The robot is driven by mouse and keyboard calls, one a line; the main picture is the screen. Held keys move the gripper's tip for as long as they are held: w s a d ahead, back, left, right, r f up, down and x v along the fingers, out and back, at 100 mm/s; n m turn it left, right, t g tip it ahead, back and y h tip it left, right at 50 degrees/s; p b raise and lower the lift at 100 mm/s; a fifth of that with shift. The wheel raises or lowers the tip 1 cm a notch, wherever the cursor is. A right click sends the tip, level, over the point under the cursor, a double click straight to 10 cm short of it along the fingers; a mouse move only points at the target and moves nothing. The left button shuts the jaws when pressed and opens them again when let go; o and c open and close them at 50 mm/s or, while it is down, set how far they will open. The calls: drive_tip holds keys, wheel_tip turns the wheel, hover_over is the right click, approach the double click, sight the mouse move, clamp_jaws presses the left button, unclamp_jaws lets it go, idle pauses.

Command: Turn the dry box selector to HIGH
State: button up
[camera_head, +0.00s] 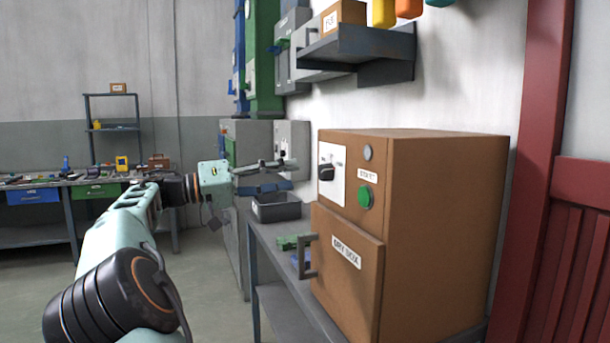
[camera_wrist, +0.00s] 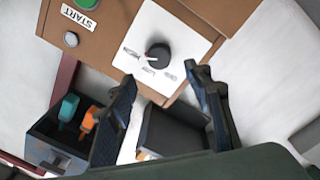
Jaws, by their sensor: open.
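The dry box (camera_head: 440,230) is a brown cabinet on the right with a "DRY BOX" label on its door. Its selector is a black knob (camera_head: 326,172) on a white plate (camera_head: 335,190), upper left of the front. In the wrist view the knob (camera_wrist: 158,56) shows in full on the plate (camera_wrist: 190,42), with small labels too blurred to read surely; I cannot tell its setting. My gripper (camera_head: 290,174) is open and empty, left of the selector and apart from it. In the wrist view its fingertips (camera_wrist: 161,72) stand either side of the knob's line, nearer the camera.
A green button (camera_head: 364,196) and "START" label (camera_head: 367,175) sit right of the selector. The door handle (camera_head: 305,257) juts out below. A grey bin (camera_head: 276,207) stands on the bench left of the box. A wall shelf (camera_head: 355,45) holding coloured items hangs above.

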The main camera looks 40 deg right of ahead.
drive_tip(key=shift+v, duration=2.3)
